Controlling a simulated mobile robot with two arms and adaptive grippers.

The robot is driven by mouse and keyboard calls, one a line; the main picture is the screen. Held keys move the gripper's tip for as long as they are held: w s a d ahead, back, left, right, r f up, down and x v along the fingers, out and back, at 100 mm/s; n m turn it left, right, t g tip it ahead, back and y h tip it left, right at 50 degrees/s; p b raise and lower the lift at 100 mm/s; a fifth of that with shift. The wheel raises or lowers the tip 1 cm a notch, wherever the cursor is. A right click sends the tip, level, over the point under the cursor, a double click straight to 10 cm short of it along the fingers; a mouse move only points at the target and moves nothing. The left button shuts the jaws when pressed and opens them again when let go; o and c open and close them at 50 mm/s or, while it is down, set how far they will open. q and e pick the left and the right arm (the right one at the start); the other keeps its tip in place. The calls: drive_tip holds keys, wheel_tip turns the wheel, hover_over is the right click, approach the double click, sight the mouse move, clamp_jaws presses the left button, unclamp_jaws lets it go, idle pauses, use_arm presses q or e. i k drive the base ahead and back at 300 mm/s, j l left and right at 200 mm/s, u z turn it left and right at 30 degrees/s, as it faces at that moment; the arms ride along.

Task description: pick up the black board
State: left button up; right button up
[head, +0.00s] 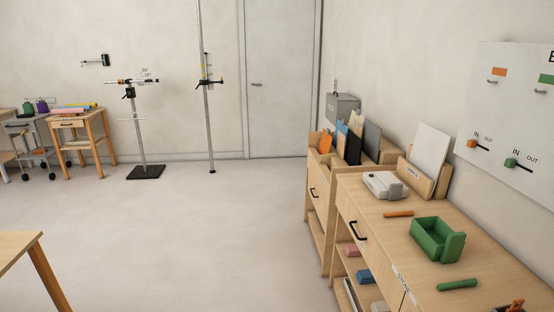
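The black board (352,149) stands upright, leaning slightly, among other boards in a wooden rack on the far cabinet along the right wall. A dark grey board (372,140) stands just to its right. An orange board (325,143) and a blue board (341,130) stand to its left. The lower part of the black board is partly hidden by the rack. Neither of my grippers is in view.
The near cabinet (375,212) holds a white device (385,185), an orange bar (398,214), a green bin (432,232), and a green bar (457,284). A table corner (18,244) shows at lower left. The middle floor (200,230) is clear.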

sight(354, 147)
drive_tip(key=i+j, duration=0.1)
drive_tip(key=i, duration=0.6)
drive_tip(key=i+j, duration=0.15)
drive_tip(key=i, duration=0.55)
drive_tip(key=i+j, duration=0.1)
drive_tip(key=i, duration=0.6)
